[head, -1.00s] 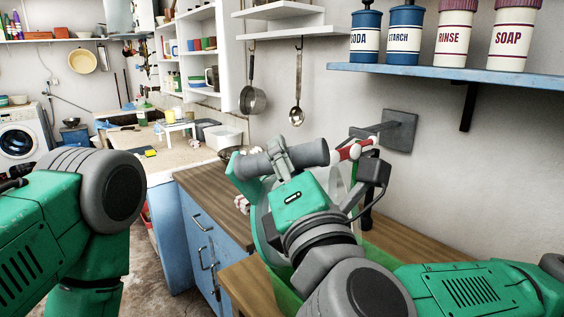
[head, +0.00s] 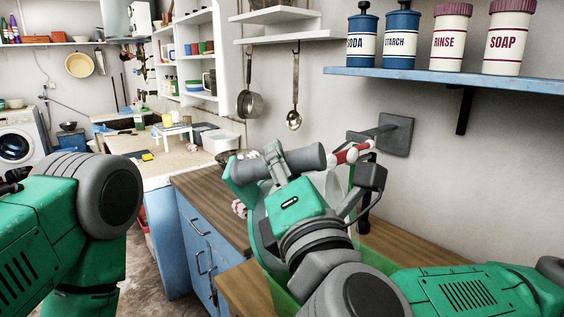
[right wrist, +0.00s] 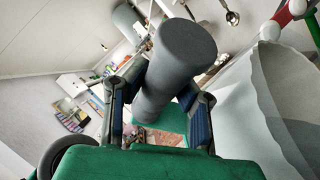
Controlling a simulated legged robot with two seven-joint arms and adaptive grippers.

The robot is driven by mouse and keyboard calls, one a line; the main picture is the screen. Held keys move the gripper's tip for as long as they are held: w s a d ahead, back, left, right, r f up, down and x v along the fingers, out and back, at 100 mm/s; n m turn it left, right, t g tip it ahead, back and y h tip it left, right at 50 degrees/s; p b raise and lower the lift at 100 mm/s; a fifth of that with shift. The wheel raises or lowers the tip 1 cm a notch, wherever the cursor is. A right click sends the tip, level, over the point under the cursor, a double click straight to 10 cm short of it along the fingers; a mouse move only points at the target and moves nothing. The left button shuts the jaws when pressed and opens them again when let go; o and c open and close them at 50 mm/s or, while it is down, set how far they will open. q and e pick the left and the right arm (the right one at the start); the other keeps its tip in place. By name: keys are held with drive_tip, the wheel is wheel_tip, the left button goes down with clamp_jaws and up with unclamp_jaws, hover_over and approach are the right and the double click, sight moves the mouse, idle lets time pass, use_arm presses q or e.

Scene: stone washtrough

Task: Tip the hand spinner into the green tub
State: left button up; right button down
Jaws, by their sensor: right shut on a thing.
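My right gripper (head: 280,168) is shut on a thick grey cylindrical bar (right wrist: 180,60), seemingly the grip of the hand spinner; the right wrist view shows the bar between my fingers. A red-and-white part (head: 350,153) shows just right of my gripper. The translucent green tub (head: 281,293) is low, behind and below my right arm, which hides most of it. The drum's opening and contents are hidden. My left gripper is out of view.
A wooden counter (head: 208,205) on blue cabinets runs behind my right arm. A wall shelf (head: 450,80) with labelled canisters is at upper right. A dark wall bracket (head: 394,135) is close behind the red-and-white part. A pan and ladle hang on the wall.

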sight(322, 166)
drive_tip(key=shift+r, duration=0.1)
drive_tip(key=shift+s+d+m+t+b, duration=0.25)
drive_tip(key=shift+d+m+b, duration=0.25)
drive_tip(key=shift+d+b, duration=0.4)
drive_tip(key=shift+d+r+m+t+h+b, duration=0.15)
drive_tip(key=shift+d+m+t+h+b, duration=0.2)
drive_tip(key=shift+b, duration=0.3)
drive_tip(key=shift+s+d+r+m, duration=0.15)
drive_tip(key=shift+d+r+m, duration=0.1)
drive_tip(key=shift+d+m, duration=0.15)
drive_tip(key=shift+d+b, duration=0.1)
drive_tip(key=shift+b, duration=0.25)
drive_tip(key=shift+s+d+f+m+t+h+b, duration=0.2)
drive_tip(key=shift+d+m+t+h+b, duration=0.2)
drive_tip(key=shift+d+m+b, duration=0.35)
drive_tip(key=shift+r, duration=0.2)
